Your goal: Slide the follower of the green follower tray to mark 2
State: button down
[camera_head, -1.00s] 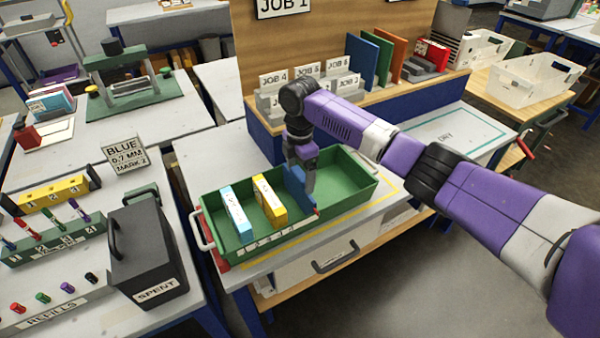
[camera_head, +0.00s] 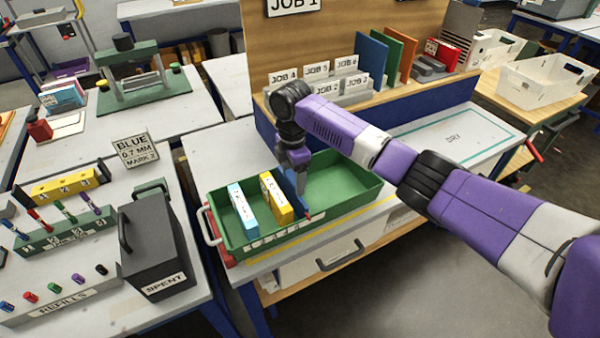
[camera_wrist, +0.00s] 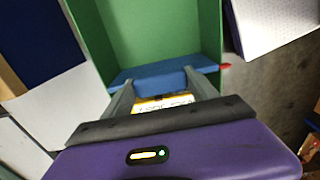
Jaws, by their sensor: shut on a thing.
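The green follower tray (camera_head: 345,200) stands on the bench in the middle of the head view. Its blue follower (camera_head: 288,178) stands upright across the tray, partly hidden by my gripper (camera_head: 299,186). A red pointer (camera_head: 309,214) shows at the follower's front end by the rim. In the wrist view my gripper's fingers are shut on the top of the blue follower (camera_wrist: 150,73). A yellow box (camera_head: 276,198) and a light-blue box (camera_head: 243,210) stand left of the follower. The yellow box is close; I cannot tell whether it touches. The rim's mark numbers are too small to read.
The tray's right part is empty. A sign (camera_head: 137,150) reads blue, 0.7 mm, mark 2. A dark SPENT box (camera_head: 155,245) stands on the left bench. A wooden board and blue ledge (camera_head: 420,120) rise behind the tray.

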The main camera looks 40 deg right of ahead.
jog(key=shift+c, duration=1.1)
grip_release()
jog(key=shift+r, duration=0.15)
jog(key=shift+r+b, duration=0.55)
jog(key=shift+r, duration=3.25)
